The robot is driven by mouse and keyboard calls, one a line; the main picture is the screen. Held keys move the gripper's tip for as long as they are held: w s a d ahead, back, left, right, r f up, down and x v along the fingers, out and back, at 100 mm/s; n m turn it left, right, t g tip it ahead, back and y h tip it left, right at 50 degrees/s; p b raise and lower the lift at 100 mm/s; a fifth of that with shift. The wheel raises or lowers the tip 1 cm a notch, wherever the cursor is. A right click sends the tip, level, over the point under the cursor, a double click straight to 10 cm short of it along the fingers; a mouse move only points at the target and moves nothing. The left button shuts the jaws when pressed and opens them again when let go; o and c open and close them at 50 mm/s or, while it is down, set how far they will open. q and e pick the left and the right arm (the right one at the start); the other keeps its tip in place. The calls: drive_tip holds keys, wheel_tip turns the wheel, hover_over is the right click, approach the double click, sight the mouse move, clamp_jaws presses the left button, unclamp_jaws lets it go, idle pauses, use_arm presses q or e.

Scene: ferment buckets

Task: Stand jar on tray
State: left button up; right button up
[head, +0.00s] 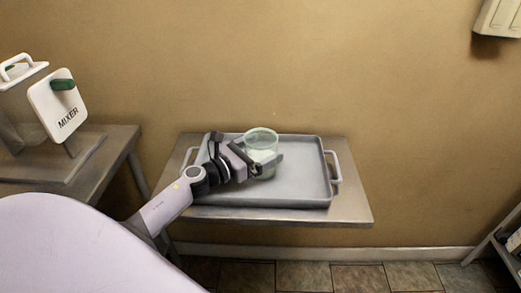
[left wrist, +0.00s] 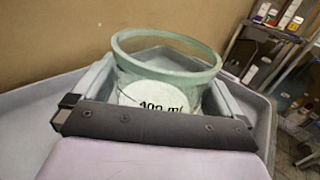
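The jar (head: 262,142) is clear greenish glass, open at the top. It stands upright at or just above the grey tray (head: 305,185), over its middle; I cannot tell whether its base touches. In the left wrist view the jar (left wrist: 165,68) shows a round white label reading "400 ml". My left gripper (head: 266,163) reaches in from the left with one finger on each side of the jar, close against the glass. It appears shut on the jar. The gripper hides the jar's lower part. My right gripper is not in view.
The tray has raised rims and side handles and rests on a metal table (head: 350,212) against the wall. A mixer (head: 55,105) stands on another table at the left. Shelves with small items (left wrist: 285,20) are at the right. The tray's right half is clear.

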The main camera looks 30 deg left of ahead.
use_arm(q)
drive_tip(key=shift+r, duration=0.15)
drive_tip(key=shift+s, duration=0.15)
drive_tip(key=v, duration=0.5)
drive_tip(key=shift+s+a+b, duration=0.15)
drive_tip(key=shift+s+b, duration=0.05)
drive_tip(key=shift+b, duration=0.2)
drive_tip(key=shift+v, duration=0.9)
drive_tip(key=shift+r, duration=0.1)
